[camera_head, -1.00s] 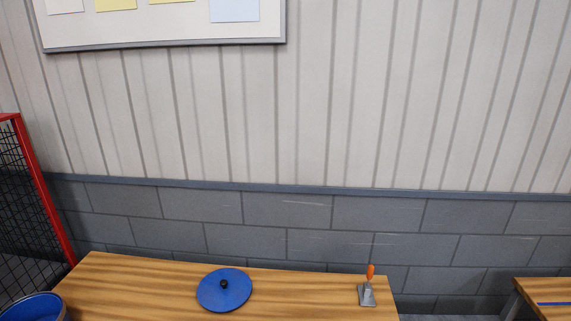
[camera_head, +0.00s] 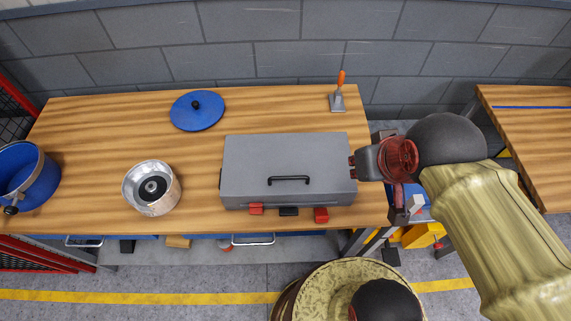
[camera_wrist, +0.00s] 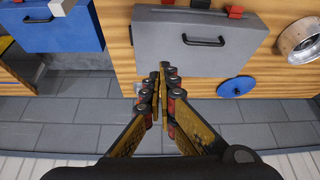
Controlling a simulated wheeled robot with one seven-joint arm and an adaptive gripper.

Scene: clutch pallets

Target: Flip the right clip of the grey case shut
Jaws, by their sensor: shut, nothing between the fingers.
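The closed grey case (camera_head: 245,165) lies on the wooden workbench, its dark handle (camera_head: 289,180) on the lid. Along its front edge are a left red clip (camera_head: 256,209), a black latch (camera_head: 288,211) and the right red clip (camera_head: 321,215). I cannot tell how each clip is set. My gripper (camera_head: 353,168) is at the case's right side, behind the right clip and apart from it; contact with the case is unclear. The wrist view shows the fingertips (camera_wrist: 161,71) together and empty near the case (camera_wrist: 165,45), with the right clip (camera_wrist: 172,2) at the top edge.
On the workbench (camera_head: 90,120) are a blue lid (camera_head: 197,111), a metal wheel-like part (camera_head: 151,188), a blue pot (camera_head: 22,175) and an orange-handled scraper (camera_head: 338,97). A blue box (camera_wrist: 62,32) stands beyond the bench's right end. The bench behind the case is mostly clear.

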